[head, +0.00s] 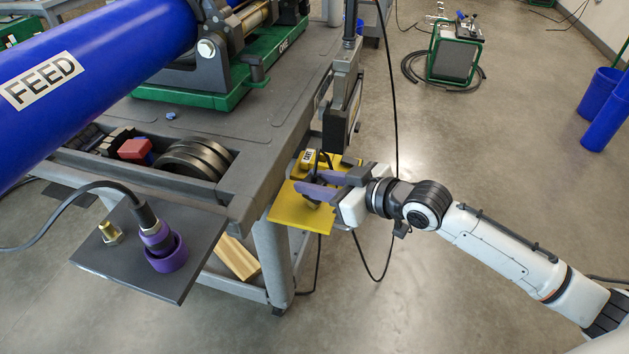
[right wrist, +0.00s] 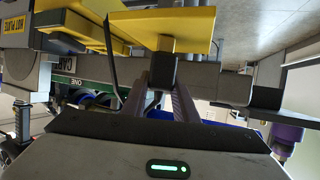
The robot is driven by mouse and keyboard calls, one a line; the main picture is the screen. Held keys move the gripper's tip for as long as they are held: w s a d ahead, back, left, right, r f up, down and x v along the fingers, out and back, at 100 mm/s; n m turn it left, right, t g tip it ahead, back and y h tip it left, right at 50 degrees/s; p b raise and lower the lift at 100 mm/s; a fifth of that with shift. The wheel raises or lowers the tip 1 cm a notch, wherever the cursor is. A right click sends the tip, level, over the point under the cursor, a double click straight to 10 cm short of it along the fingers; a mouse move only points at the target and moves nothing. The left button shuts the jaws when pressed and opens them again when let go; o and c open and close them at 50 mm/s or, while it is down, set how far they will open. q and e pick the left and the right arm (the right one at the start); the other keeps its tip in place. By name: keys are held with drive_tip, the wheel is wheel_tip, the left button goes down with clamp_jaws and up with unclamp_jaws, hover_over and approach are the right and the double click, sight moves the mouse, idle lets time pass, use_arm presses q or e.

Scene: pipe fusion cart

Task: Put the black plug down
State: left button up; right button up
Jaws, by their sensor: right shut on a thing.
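My right gripper (head: 304,181), with purple fingers, is closed over the yellow plate (head: 300,215) on the cart's near right corner. It is shut on what appears to be the black plug, which is mostly hidden by the fingers. Whether the plug touches the plate I cannot tell. My left gripper is not in view.
A grey side plate (head: 200,262) carries a brass fitting (head: 110,232) and a purple connector (head: 163,243) with a cable. The blue FEED pipe (head: 100,60) lies above the cart (head: 270,110). A black cable (head: 391,130) hangs behind my right gripper.

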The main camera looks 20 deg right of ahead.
drive_tip(key=o, duration=1.1)
drive_tip(key=shift+f, duration=0.1)
drive_tip(key=shift+r, duration=0.2)
drive_tip(key=p+v, duration=0.1)
drive_tip(key=v, duration=1.1)
drive_tip(key=s+a+f+m+g+h, duration=0.1)
drive_tip(key=s+a+f, duration=0.1)
drive_tip(key=s+f, duration=0.3)
drive_tip(key=s+a+f+m+h, duration=0.2)
drive_tip(key=s+f, duration=0.4)
drive_tip(key=f, duration=0.6)
drive_tip(key=s+a+f+m+g+h, duration=0.1)
drive_tip(key=s+a+f, duration=0.1)
drive_tip(key=s+f, duration=0.3)
drive_tip(key=shift+s+f+g+h, duration=0.15)
drive_tip(key=shift+f, duration=1)
drive_tip(key=shift+s+f+g+h, duration=0.15)
drive_tip(key=shift+f, duration=1)
